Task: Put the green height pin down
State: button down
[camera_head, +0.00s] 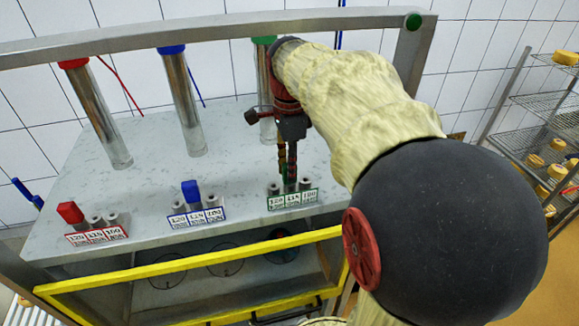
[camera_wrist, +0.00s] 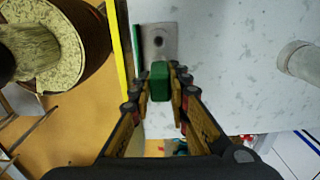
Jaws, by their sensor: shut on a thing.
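In the wrist view the green height pin (camera_wrist: 159,81) sits between the fingertips of my gripper (camera_wrist: 158,86), which is shut on it. A metal block with one dark hole shows just beyond the pin. In the head view my gripper (camera_head: 288,178) points down at the green-labelled holder (camera_head: 293,200), near its middle. The fingers hide most of the green pin there, and I cannot tell whether its lower end is in a socket. Grey sockets show on either side of the fingertips.
Three steel cylinders with red, blue and green caps stand behind. A yellow rail (camera_head: 180,266) runs along the front below the grey table top (camera_head: 150,180).

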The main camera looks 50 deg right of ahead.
jog(key=shift+f, duration=0.2)
jog(key=c, duration=1.8)
grip_release()
jog(key=shift+o, duration=0.6)
notch_tip(320, 180, up, 13)
jog(key=s+a+f+n+t, duration=0.2)
jog(key=a+f+n, duration=0.5)
jog(key=a+n, duration=0.4)
jog(key=s+a+f+n+t, duration=0.3)
jog(key=s+a+f+n, duration=0.2)
jog(key=a+f+n, duration=0.3)
jog(key=a+n, duration=0.3)
jog(key=n, duration=0.2)
jog(key=shift+s+a+f+t, duration=0.15)
jog(key=shift+s+a+t, duration=0.1)
jog(key=shift+a+t, duration=0.1)
